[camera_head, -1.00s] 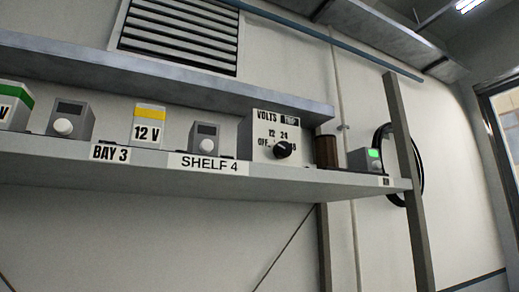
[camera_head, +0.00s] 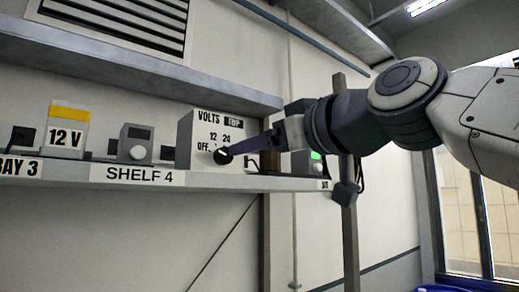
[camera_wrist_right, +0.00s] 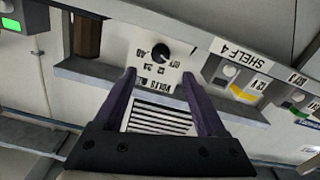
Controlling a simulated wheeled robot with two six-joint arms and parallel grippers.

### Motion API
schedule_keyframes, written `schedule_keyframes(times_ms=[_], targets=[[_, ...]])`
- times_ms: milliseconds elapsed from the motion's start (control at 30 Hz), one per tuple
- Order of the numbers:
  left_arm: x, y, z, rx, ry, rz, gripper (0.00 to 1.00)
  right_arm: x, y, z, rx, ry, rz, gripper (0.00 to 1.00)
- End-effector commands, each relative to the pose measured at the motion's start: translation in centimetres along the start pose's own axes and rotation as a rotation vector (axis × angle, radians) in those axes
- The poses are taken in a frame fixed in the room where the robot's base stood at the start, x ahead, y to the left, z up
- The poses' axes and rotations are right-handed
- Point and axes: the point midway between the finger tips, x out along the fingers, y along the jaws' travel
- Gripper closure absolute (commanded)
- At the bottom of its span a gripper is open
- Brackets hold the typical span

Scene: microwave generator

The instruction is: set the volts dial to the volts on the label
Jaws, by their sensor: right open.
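The volts box (camera_head: 188,140) is a pale box on the shelf with marks OFF, 12, 24 and a partly hidden one. Its black round dial (camera_head: 222,157) is low on the front; I cannot tell its pointer's setting. It also shows upside down in the right wrist view (camera_wrist_right: 160,53). A white label with a yellow band (camera_head: 66,136) reads 12 V, left of the box. My right gripper (camera_head: 238,150) reaches in from the right at the dial. In the right wrist view its purple fingers (camera_wrist_right: 159,74) are open, with the dial ahead between them; contact is unclear.
A grey knob unit (camera_head: 136,145) stands between the label and the volts box. A brown cylinder (camera_head: 270,163) and a green-lit unit (camera_head: 313,160) stand right of the box, partly behind my arm. A grey upper shelf (camera_head: 150,83) overhangs, and a post (camera_head: 349,230) stands at right.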

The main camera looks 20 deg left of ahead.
Motion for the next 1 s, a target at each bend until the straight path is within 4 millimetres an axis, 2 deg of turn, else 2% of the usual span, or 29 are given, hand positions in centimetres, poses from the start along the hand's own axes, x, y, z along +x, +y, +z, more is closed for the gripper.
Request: schedule_keyframes(times_ms=[100,400,600,867,967,1000], targets=[[-1.8,0.1,-0.1,0.002,0.000,0.000,0.02,2.4,0.0,-0.3,0.002,-0.007,-0.005,0.26],[-4.6,0.3,-0.2,0.004,0.000,0.000,0.02,7.5,0.0,-0.2,0.002,-0.006,-0.003,0.26],[-5.1,0.4,-0.3,0.003,0.000,0.000,0.02,8.8,-0.1,0.0,0.001,-0.004,-0.001,0.26],[-5.0,0.4,-0.3,0.003,0.000,0.000,0.02,8.9,-0.1,0.1,0.001,-0.003,-0.001,0.26],[-5.0,0.4,-0.3,0.003,0.000,0.000,0.02,8.9,-0.1,0.1,0.001,-0.003,-0.001,0.61],[-5.0,0.4,-0.3,0.003,0.000,0.000,0.02,8.9,-0.1,0.1,0.001,-0.003,-0.001,0.76]])
